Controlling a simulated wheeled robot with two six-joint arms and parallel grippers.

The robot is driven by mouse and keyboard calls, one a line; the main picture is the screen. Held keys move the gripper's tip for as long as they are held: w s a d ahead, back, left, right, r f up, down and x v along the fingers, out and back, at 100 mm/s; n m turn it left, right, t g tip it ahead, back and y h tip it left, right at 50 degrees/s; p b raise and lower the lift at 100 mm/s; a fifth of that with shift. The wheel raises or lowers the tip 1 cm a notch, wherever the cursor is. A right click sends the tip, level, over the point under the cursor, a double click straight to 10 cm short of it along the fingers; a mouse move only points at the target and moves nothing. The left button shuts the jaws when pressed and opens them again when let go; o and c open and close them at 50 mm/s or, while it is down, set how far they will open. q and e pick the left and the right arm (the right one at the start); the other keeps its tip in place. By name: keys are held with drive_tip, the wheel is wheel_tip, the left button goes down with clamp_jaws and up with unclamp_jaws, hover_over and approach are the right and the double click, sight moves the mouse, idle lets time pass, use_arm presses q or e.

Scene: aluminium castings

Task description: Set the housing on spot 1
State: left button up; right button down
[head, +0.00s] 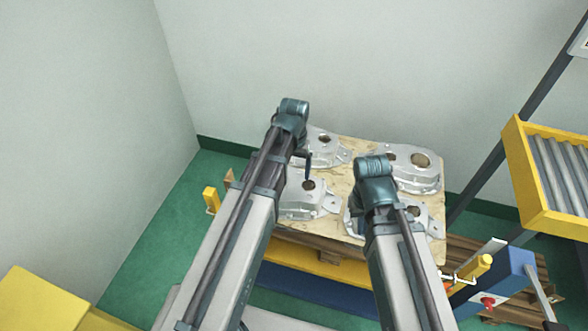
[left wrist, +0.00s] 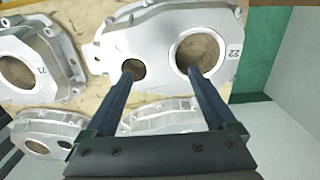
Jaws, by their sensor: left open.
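Several grey cast housings lie on a plywood sheet (head: 349,233): one at back left (head: 328,148), one at back right (head: 415,178), one at front left (head: 300,208), one at front right (head: 418,222), partly hidden by my right arm. My left gripper (head: 307,167) points down over the left housings. In the left wrist view its open fingers (left wrist: 160,75) reach over a housing marked 22 (left wrist: 152,44), with nothing visibly held. A housing marked 21 (left wrist: 38,62) lies beside it. My right gripper's fingers are hidden behind its wrist (head: 375,175). I cannot make out spot 1.
A yellow-framed roller conveyor (head: 522,180) stands at the right. A blue-and-yellow unit with a red button (head: 505,280) is at front right. Walls close in behind and at left.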

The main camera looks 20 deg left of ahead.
use_arm(q)
drive_tip(key=s+d+r+m+y+p, duration=0.1)
drive_tip(key=s+d+r+m, duration=0.2)
drive_tip(key=s+d, duration=0.7)
drive_tip(key=s, duration=0.4)
drive_tip(key=shift+s+d+p, duration=0.15)
drive_tip(key=shift+d+p, duration=0.1)
drive_tip(key=shift+p, duration=0.1)
use_arm(e)
wheel_tip(320, 180, up, 3)
drive_tip(key=shift+f, duration=0.1)
use_arm(q)
wheel_tip(320, 180, up, 7)
drive_tip(key=p, duration=0.7)
use_arm(e)
wheel_tip(320, 180, up, 7)
